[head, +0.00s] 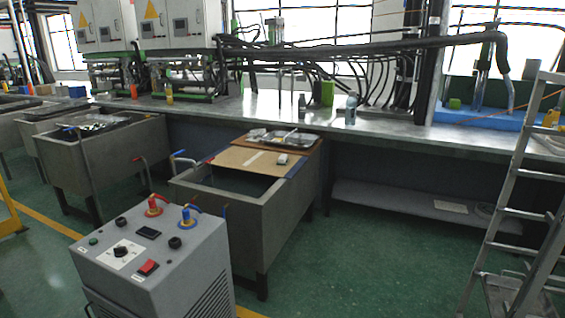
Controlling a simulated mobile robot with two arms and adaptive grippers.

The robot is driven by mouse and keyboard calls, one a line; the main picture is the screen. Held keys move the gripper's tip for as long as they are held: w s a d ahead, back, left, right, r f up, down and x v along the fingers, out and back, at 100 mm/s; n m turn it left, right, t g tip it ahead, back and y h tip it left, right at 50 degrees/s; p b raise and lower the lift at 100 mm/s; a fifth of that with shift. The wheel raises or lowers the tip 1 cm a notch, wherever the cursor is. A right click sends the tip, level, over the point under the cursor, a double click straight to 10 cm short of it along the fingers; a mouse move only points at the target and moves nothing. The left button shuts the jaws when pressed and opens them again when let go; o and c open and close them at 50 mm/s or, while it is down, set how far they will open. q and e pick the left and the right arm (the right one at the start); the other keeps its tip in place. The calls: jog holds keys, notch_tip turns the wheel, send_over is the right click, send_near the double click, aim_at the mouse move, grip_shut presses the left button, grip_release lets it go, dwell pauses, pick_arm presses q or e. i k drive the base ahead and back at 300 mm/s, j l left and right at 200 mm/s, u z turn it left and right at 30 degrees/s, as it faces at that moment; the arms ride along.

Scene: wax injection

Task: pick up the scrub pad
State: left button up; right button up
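No scrub pad can be told for certain in the head view. I cannot tell whether either one is the pad. A small white item (282,159) lies on a brown board over the middle sink. Neither of my grippers is in view.
A grey control cabinet (150,250) stands in front, before the middle sink (250,215). Another sink (105,150) is at left. A metal ladder (510,200) stands at right. Bottles (351,110) and hoses crowd the bench. Green floor (380,260) is clear between sink and ladder.

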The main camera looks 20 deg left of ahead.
aim_at(284, 160)
jog(key=i+u, duration=0.1)
jog(key=u, duration=0.35)
jog(key=i+l+u, duration=0.35)
jog(key=i, duration=0.3)
jog(key=i+l+u, duration=0.3)
jog(key=i+l, duration=0.15)
jog(key=i, duration=0.15)
